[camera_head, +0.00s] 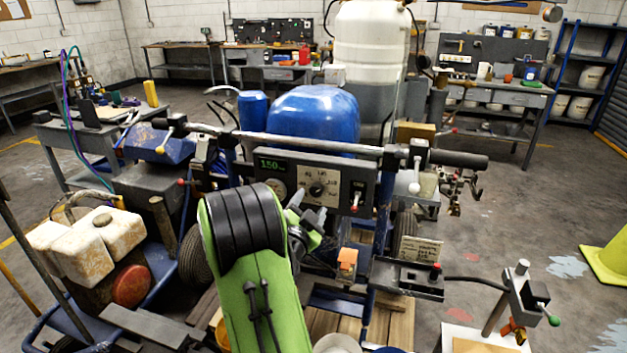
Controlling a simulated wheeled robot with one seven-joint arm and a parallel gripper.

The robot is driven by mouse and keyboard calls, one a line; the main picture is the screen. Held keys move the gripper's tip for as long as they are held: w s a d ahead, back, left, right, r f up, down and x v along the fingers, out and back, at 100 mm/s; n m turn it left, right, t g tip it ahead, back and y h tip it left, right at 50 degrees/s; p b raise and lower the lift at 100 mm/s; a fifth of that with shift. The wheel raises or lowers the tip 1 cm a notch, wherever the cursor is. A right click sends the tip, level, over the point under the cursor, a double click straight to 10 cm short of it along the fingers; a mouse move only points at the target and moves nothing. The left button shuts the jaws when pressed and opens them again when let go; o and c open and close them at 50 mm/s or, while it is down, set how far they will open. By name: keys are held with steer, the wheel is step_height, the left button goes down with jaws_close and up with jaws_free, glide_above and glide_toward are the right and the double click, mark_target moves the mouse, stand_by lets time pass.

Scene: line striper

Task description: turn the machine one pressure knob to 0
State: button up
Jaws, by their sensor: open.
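The line striper's grey control panel (338,166) faces me in the middle of the view. A round dark knob (317,189) sits on its pale dial plate, with small printed marks around it. Left of the knob is a round gauge (274,188), partly covered by my arm. A green display (271,164) above the gauge reads about 150. My gripper (309,207) is open and empty, just below and in front of the knob. I cannot tell whether it touches the panel. The knob's exact pointer setting is too small to read.
A handlebar (300,143) crosses above the panel. A small switch (356,198) is at the panel's right. A black box with a red button (408,279) and a clamp stand (519,300) are at lower right. An engine with a white tank (85,245) is at left.

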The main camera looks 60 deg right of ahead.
mark_target(315, 193)
steer(key=d+p, duration=0.1)
steer(key=d, duration=0.1)
steer(key=w+d+p, duration=0.1)
steer(key=d, duration=0.1)
steer(key=shift+d+r+p, duration=0.2)
steer(key=shift+p, duration=0.1)
steer(key=shift+d+f, duration=0.15)
steer(key=shift+d, duration=0.1)
steer(key=c, duration=1)
steer(key=shift+c, duration=0.2)
